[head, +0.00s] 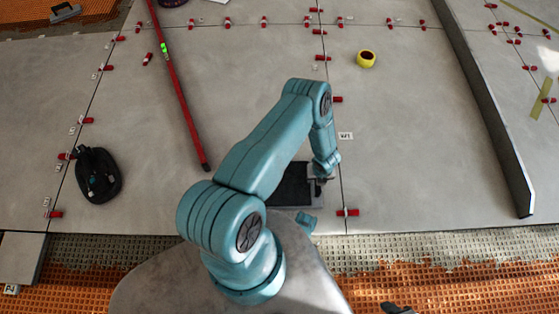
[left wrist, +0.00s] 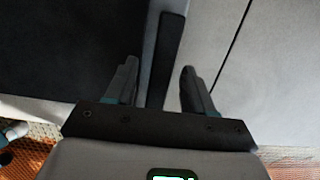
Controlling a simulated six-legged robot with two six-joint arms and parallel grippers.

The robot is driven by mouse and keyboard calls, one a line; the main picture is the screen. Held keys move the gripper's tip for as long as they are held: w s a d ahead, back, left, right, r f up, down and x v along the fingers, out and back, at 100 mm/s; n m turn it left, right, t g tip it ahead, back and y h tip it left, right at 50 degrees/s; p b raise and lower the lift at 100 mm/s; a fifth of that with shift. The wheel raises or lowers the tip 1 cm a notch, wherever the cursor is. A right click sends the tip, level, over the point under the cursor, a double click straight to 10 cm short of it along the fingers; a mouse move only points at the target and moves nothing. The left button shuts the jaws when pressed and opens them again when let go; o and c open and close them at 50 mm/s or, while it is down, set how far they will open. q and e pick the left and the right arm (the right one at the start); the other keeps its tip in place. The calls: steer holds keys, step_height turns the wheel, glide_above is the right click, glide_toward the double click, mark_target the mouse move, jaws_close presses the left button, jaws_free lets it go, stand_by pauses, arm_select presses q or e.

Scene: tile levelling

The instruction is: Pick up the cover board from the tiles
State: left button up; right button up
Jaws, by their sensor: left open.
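The cover board (head: 291,187) lies flat on the grey tiles near their front edge, partly hidden by my left arm. It has a black face and a lighter grey border. In the left wrist view its black face (left wrist: 60,45) fills the left side. A dark upright strip (left wrist: 168,55), perhaps its handle, shows on the light border. My left gripper (head: 319,185) is at the board's right end. In the left wrist view its fingers (left wrist: 160,85) are open, with the dark strip between them and a gap on each side. I cannot make out my right gripper.
A long red bar (head: 185,105) and a black suction tool (head: 97,175) lie to the left. A yellow roll (head: 366,59) and a long grey bar (head: 487,110) lie to the right. Red clips line the joints. Orange matting (head: 440,285) lies in front.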

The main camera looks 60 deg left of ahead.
arm_select(q)
steer(key=shift+r, duration=0.1)
steer(key=shift+c, duration=0.3)
jaws_close()
stand_by(0.9)
